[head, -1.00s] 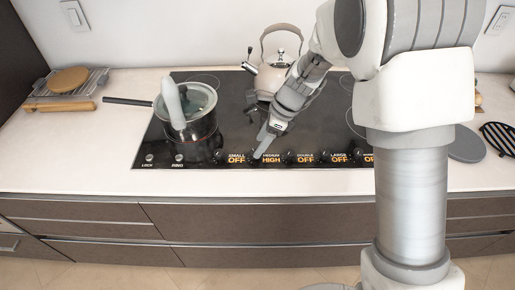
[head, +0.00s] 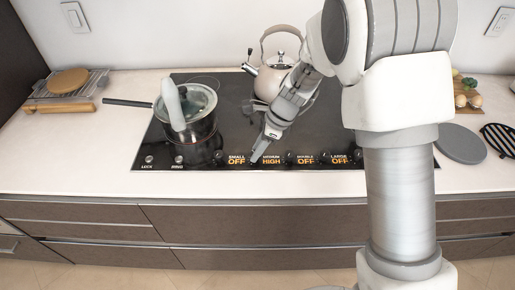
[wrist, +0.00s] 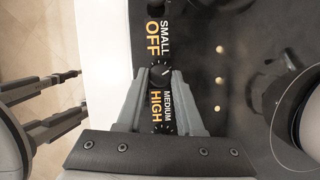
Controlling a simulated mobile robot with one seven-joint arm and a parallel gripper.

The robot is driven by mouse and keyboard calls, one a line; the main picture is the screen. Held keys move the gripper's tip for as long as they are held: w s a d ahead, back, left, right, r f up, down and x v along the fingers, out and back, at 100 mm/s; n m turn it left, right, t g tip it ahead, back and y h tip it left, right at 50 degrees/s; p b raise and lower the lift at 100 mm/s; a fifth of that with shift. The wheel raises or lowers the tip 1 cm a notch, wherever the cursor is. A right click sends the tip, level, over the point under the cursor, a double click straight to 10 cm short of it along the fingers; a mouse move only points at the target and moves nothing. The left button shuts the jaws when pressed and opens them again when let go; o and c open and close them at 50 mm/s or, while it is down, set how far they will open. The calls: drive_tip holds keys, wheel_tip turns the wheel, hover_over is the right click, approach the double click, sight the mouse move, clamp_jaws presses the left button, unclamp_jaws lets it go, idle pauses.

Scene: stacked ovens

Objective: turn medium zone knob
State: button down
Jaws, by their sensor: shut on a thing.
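The medium zone knob (wrist: 160,75) is a small dark round knob on the cooktop's front edge. It sits between the orange labels SMALL OFF and MEDIUM HIGH. My gripper (wrist: 159,76) has its two grey fingertips on either side of this knob, shut on it. In the head view my gripper (head: 254,160) reaches down to the front row of knobs, just left of the MEDIUM HIGH label (head: 271,159), and its fingers hide most of the knob there.
A pot (head: 188,128) with a lid stands on the cooktop's left part. A kettle (head: 280,75) stands at the back. Other knobs flank the gripped one. A board with food (head: 466,98) and a round grey mat (head: 460,144) lie on the right counter.

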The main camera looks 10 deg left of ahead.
drive_tip(key=shift+n, duration=0.4)
drive_tip(key=n+g+p, duration=0.1)
drive_tip(key=n, duration=0.1)
drive_tip(key=n+g+p, duration=0.1)
drive_tip(key=n, duration=0.1)
drive_tip(key=shift+w+a+r+n+h, duration=0.1)
drive_tip(key=shift+w+n+h, duration=0.1)
drive_tip(key=shift+n+h, duration=0.1)
drive_tip(key=n+g+h+p, duration=0.1)
drive_tip(key=n, duration=0.2)
drive_tip(key=n+h, duration=0.1)
drive_tip(key=n, duration=0.2)
drive_tip(key=shift+w+a+n+g+p, duration=0.2)
drive_tip(key=shift+n+g+p, duration=0.1)
drive_tip(key=shift+g+p, duration=0.1)
drive_tip(key=n, duration=0.2)
drive_tip(key=n+h, duration=0.1)
drive_tip(key=n, duration=0.1)
drive_tip(key=n+h, duration=0.1)
drive_tip(key=n, duration=0.1)
drive_tip(key=shift+a, duration=0.25)
drive_tip(key=n+h, duration=0.1)
drive_tip(key=n, duration=0.2)
drive_tip(key=n+h, duration=0.1)
drive_tip(key=n, duration=0.1)
drive_tip(key=shift+s+a+n, duration=0.15)
drive_tip(key=shift+n, duration=0.25)
drive_tip(key=shift+t+h, duration=0.3)
